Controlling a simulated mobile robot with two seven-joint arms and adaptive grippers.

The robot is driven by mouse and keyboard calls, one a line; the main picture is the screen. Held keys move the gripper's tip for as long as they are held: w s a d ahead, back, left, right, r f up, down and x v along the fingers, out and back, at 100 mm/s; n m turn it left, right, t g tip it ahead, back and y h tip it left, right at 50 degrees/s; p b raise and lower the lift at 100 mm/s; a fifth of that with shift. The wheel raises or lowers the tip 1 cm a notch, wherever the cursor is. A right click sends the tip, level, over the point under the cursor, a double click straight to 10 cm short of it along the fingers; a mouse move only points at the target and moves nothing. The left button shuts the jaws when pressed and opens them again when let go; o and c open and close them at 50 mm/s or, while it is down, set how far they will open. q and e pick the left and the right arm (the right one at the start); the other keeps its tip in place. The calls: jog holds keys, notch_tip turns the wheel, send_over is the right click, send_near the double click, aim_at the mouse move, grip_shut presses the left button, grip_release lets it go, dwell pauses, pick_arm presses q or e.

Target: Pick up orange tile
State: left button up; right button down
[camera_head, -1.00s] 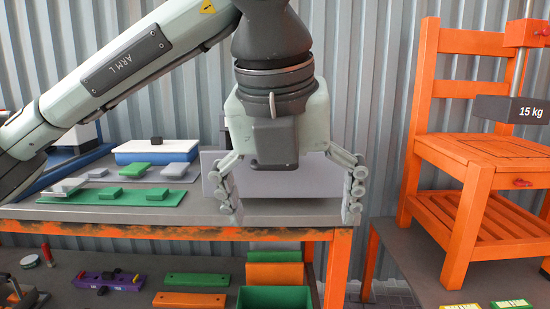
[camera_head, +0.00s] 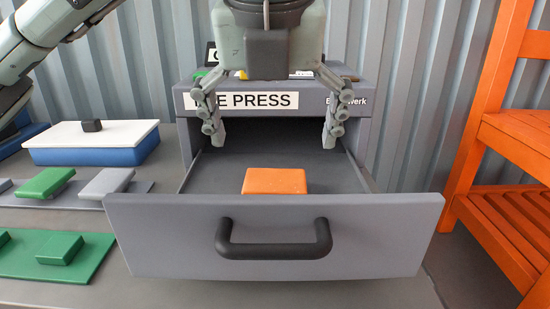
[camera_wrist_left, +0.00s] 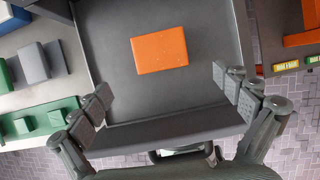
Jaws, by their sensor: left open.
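The orange tile (camera_head: 275,181) lies flat in the open grey drawer (camera_head: 170,235) of the press; the drawer front hides its lower edge in the head view. In the left wrist view the whole tile (camera_wrist_left: 160,50) shows on the bare drawer floor. My left gripper (camera_head: 275,138) hangs over the drawer with its fingers spread wide and nothing between them. In the left wrist view its fingertips (camera_wrist_left: 168,82) are on either side of the tile, apart from it. My right gripper does not show.
The black drawer handle (camera_head: 273,248) sticks out in front. The press housing (camera_head: 350,125) stands behind the drawer. At left are a blue box with a white lid (camera_head: 95,148), a green mat (camera_head: 25,258) and several green and grey blocks.

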aim_at(275, 180)
pick_arm(q)
jog(key=x, duration=0.3)
jog(key=shift+r, duration=0.1)
jog(key=p+x, duration=0.1)
jog(key=x, duration=0.2)
jog(key=shift+w+f, duration=0.3)
jog(key=shift+w, duration=0.05)
jog(key=shift+w+f, duration=0.2)
jog(key=shift+f, duration=0.25)
jog(key=c, duration=1.2)
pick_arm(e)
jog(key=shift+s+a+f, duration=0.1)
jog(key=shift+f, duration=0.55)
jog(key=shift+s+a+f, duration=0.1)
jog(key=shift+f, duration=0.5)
